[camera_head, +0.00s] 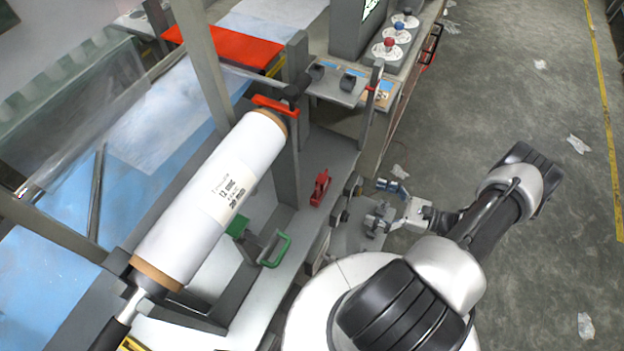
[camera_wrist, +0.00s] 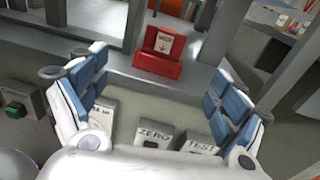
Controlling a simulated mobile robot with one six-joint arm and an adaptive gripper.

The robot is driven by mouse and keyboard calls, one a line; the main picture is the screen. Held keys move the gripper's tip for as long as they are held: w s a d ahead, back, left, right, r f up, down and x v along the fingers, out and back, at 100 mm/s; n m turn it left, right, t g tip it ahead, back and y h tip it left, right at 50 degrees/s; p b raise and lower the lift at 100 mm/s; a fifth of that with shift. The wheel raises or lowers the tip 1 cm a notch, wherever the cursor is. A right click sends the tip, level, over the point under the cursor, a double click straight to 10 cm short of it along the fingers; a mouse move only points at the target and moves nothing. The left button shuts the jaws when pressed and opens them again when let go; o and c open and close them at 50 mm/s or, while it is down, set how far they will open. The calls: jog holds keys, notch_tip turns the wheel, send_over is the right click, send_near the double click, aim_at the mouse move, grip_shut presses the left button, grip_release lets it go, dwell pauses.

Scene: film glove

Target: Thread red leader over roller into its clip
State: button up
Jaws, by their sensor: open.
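A flat red sheet (camera_head: 222,45), possibly the red leader, lies at the far upper left in the head view, beyond the white film roll (camera_head: 212,200). The roll sits tilted on its spindle in a grey frame. A small red block (camera_head: 320,188) stands on the grey ledge, and a red block with a white label shows ahead in the wrist view (camera_wrist: 158,55). I cannot tell which part is the clip. My gripper (camera_head: 380,203) is open and empty at the frame's right side. Its blue-padded fingers (camera_wrist: 160,92) are apart, with nothing between them.
Panel buttons marked ZERO (camera_wrist: 153,134) and TEST (camera_wrist: 200,143) lie below my fingers. A green handle (camera_head: 277,250) and red latch (camera_head: 275,106) are on the frame. Knobs (camera_head: 398,33) stand on the far bench. The floor at right is mostly clear, with scraps.

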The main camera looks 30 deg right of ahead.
aim_at(326, 184)
jog(key=shift+m+t+h, duration=0.4)
jog(key=shift+m+t, duration=0.3)
jog(key=x, duration=0.4)
jog(key=f+x, duration=0.1)
jog(key=x, duration=0.2)
jog(key=b+x, duration=0.1)
jog(key=x, duration=0.3)
jog(key=shift+a+f, duration=0.4)
jog(key=shift+a, duration=0.05)
jog(key=x, duration=0.2)
jog(key=b+x, duration=0.1)
jog(key=r+x, duration=0.1)
jog(key=x, duration=0.1)
jog(key=shift+w+a, duration=0.15)
jog(key=shift+w, duration=0.2)
jog(key=shift+c, duration=0.4)
jog(key=c, duration=1.1)
